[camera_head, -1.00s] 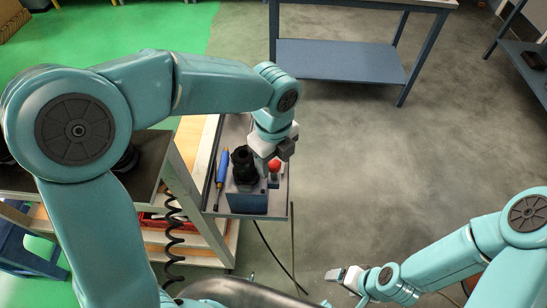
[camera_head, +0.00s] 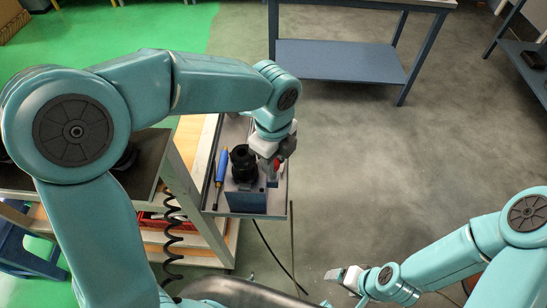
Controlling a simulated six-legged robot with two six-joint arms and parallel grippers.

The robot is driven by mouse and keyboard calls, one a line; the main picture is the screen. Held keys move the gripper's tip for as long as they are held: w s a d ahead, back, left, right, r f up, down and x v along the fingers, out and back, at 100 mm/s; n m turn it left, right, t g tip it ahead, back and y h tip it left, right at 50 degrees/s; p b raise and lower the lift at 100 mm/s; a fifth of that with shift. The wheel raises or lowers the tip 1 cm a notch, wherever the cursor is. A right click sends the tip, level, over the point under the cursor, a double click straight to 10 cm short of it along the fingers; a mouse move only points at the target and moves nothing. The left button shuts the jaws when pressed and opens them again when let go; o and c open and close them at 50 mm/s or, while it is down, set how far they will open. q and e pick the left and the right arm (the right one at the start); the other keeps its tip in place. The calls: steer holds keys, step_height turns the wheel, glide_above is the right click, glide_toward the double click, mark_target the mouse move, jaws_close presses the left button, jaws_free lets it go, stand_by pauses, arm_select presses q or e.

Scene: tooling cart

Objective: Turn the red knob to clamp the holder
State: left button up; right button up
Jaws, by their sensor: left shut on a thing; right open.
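The red knob (camera_head: 277,164) is mostly hidden behind my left gripper (camera_head: 272,157); only a bit of red shows. My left gripper reaches down over the tray and is shut on the red knob. The black holder (camera_head: 243,162) stands upright on a blue-grey block (camera_head: 246,201), just left of the knob. My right gripper (camera_head: 345,276) is open and empty, low over the floor at the bottom, far from the block.
The block sits in a grey tray (camera_head: 210,206) on the cart, with a blue-handled screwdriver (camera_head: 221,168) at its left. A coiled black cable (camera_head: 174,225) hangs beside the cart. A blue workbench (camera_head: 340,60) stands behind.

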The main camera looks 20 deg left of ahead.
arm_select(q)
steer(key=n, duration=0.4)
steer(key=shift+n+b, duration=0.3)
steer(key=shift+b, duration=0.1)
steer(key=n, duration=0.3)
steer(key=shift+f+n+b, duration=0.1)
steer(key=shift+n+b, duration=0.2)
steer(key=shift+b, duration=0.1)
steer(key=n, duration=0.3)
steer(key=shift+b, duration=0.35)
steer(key=shift+n+b, duration=0.3)
steer(key=shift+n, duration=1.7)
steer(key=o, duration=1.1)
steer(key=shift+a, duration=0.1)
steer(key=shift+c, duration=0.2)
